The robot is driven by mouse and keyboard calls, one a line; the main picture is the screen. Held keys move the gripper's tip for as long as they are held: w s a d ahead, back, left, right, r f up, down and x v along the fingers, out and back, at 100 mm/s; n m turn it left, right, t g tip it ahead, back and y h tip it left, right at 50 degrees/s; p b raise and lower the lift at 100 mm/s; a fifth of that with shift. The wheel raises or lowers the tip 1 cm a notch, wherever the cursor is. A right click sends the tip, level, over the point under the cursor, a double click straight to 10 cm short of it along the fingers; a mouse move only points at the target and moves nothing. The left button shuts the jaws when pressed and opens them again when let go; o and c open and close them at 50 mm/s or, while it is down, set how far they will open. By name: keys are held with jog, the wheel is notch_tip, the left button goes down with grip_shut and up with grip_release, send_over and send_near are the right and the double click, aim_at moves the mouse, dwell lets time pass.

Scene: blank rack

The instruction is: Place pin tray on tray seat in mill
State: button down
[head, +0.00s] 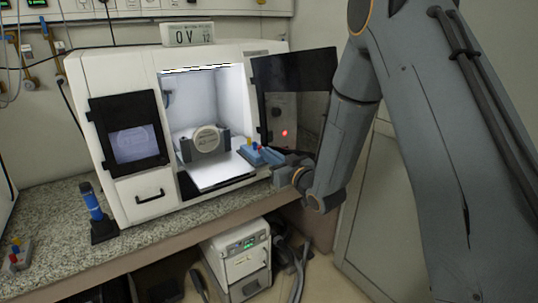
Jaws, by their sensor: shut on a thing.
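The white mill (130,190) stands on the counter with its dark door (300,72) swung open to the right and its chamber lit. A blue-grey pin tray (250,156) with small coloured pins, one yellow and one red, is at the right side of the chamber opening. My gripper (282,163) is shut on this tray from the right; its fingers are small and partly hidden. Inside the chamber is a grey fixture (187,148) with a round pale disc, above a white plate (215,174). I cannot clearly make out the tray seat.
A similar pin block (18,256) lies at the left of the counter (60,240). A blue-handled tool (93,205) stands in a dark holder beside the mill. A white box unit (238,260) is under the counter. The open door is close above my gripper.

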jog(key=shift+f, duration=0.15)
jog(key=c, duration=1.9)
grip_release()
jog(key=shift+c, duration=0.2)
jog(key=b+v, duration=0.3)
jog(key=v, duration=0.9)
jog(key=s+d+f+m+g+h, duration=0.45)
jog(key=d+f+g+h, duration=0.35)
jog(key=d, duration=0.3)
jog(key=s+d+m+g+h, duration=0.2)
jog(key=s+g, duration=0.4)
jog(key=s, duration=1.2)
jog(key=shift+s+d+f, duration=0.15)
jog(key=shift+s+f, duration=0.05)
